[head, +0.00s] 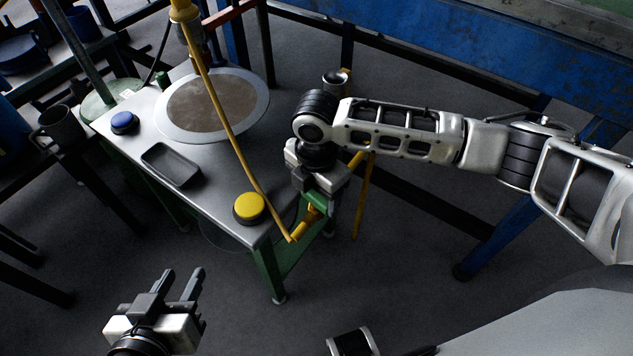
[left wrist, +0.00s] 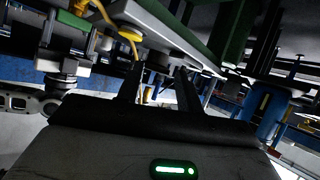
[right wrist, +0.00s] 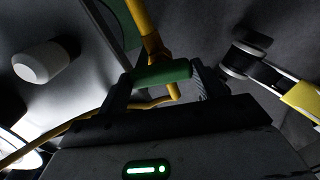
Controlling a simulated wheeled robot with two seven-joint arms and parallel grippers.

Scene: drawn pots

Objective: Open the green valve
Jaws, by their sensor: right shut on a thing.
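The green valve handle (head: 317,199) sits on a yellow pipe fitting (head: 305,228) at the right front corner of the metal table. My right gripper (head: 314,203) reaches it from above and is shut on the handle. In the right wrist view, the green handle (right wrist: 162,74) lies crosswise between the two fingers, with the yellow pipe (right wrist: 153,48) just behind it. The gripper body hides part of the valve in the head view. My left gripper (head: 183,284) is open and empty, low in front of the table and away from the valve.
The metal table (head: 205,205) carries a yellow button (head: 249,208), a blue button (head: 124,122), a grey tray (head: 172,164) and a round plate (head: 212,105). A yellow hose (head: 232,137) runs down to the valve. Blue beams stand behind. Floor around my left gripper is clear.

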